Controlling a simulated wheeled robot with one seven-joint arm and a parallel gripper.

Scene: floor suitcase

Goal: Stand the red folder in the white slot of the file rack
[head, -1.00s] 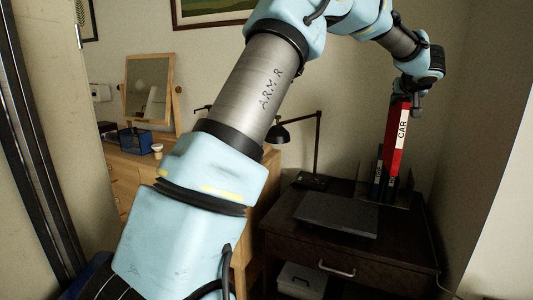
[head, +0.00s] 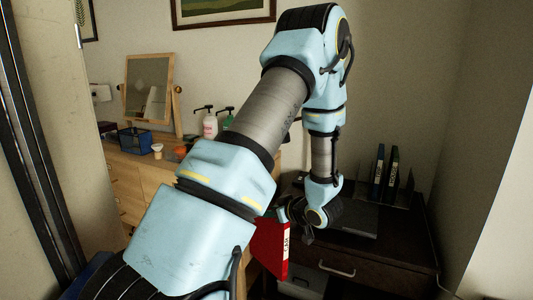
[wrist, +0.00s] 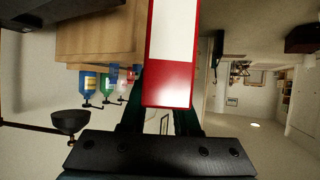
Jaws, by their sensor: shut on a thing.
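The red folder (head: 270,246), with a white "CAR" label on its spine, hangs in front of the desk's left side in the head view. My gripper (head: 296,222) is shut on its upper end, partly hidden by my wrist. In the wrist view the folder's red and white spine (wrist: 168,85) runs up from between the fingers (wrist: 160,125). The file rack (head: 408,198) stands at the back right of the desk, well away from the folder, with dark and blue binders (head: 385,172) in it. I cannot make out a white slot.
The dark desk (head: 370,258) carries a closed grey laptop (head: 352,219), close to my wrist. A wooden dresser (head: 130,170) at left holds a mirror (head: 148,88), a blue basket (head: 134,140) and bottles (head: 210,125). A wall bounds the desk's right side.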

